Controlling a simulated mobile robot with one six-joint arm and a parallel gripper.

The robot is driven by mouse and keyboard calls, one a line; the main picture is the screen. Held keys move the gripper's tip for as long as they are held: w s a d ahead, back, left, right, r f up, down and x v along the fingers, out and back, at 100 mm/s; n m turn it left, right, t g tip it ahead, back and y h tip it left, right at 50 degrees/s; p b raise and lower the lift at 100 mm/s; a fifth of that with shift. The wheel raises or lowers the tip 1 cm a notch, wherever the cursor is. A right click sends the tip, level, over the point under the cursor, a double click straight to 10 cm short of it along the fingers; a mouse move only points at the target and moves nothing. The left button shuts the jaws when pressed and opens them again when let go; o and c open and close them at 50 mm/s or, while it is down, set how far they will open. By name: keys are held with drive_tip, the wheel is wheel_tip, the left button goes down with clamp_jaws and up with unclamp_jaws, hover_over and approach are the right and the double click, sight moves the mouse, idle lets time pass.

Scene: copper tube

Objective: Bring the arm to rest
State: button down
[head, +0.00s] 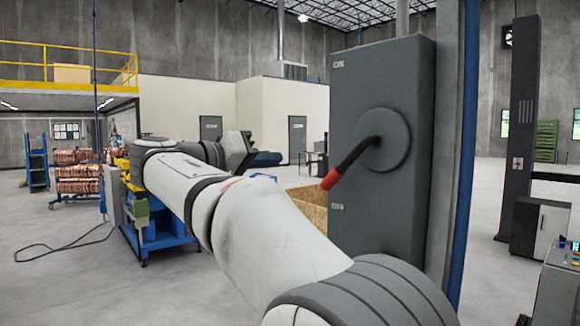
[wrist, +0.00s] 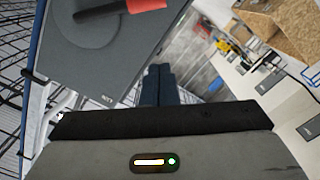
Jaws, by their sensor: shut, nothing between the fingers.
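My arm reaches from the bottom right of the head view up to the left, and its wrist bends back to the right. My gripper (head: 268,159) shows there as dark blue fingers in front of the grey cabinet's left side. In the wrist view the two fingers of my gripper (wrist: 158,75) lie together, shut and empty. The grey cabinet (head: 380,230) carries a round plate with a black lever (head: 355,158) that has a red grip and points down to the left. The lever's red end also shows at the top of the wrist view (wrist: 146,5). The fingers are apart from the lever.
A blue post (head: 466,160) stands right of the cabinet. A wooden box (head: 308,203) sits behind the cabinet's left side. A blue machine stand (head: 165,228) and racks of copper coils (head: 78,181) stand at the left. The floor at the lower left is open, with a cable (head: 62,248).

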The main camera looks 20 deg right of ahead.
drive_tip(key=s+d+f+n+g+y, duration=0.1)
drive_tip(key=s+d+f+n+y, duration=0.2)
drive_tip(key=f, duration=0.7)
drive_tip(key=s+d+f+n+y, duration=0.1)
drive_tip(key=s+f+n+y, duration=0.3)
drive_tip(key=f, duration=0.5)
drive_tip(key=s+a+f+y, duration=0.3)
drive_tip(key=s+f+y, duration=0.2)
drive_tip(key=s+f, duration=0.3)
drive_tip(key=s+a+f+g+y, duration=0.1)
drive_tip(key=s+a+f+y, duration=0.3)
drive_tip(key=s+f, duration=0.4)
wheel_tip(320, 180, down, 6)
drive_tip(key=shift+s+r+m+y, duration=0.1)
drive_tip(key=shift+s+m+y, duration=0.2)
drive_tip(key=shift+s+y, duration=0.1)
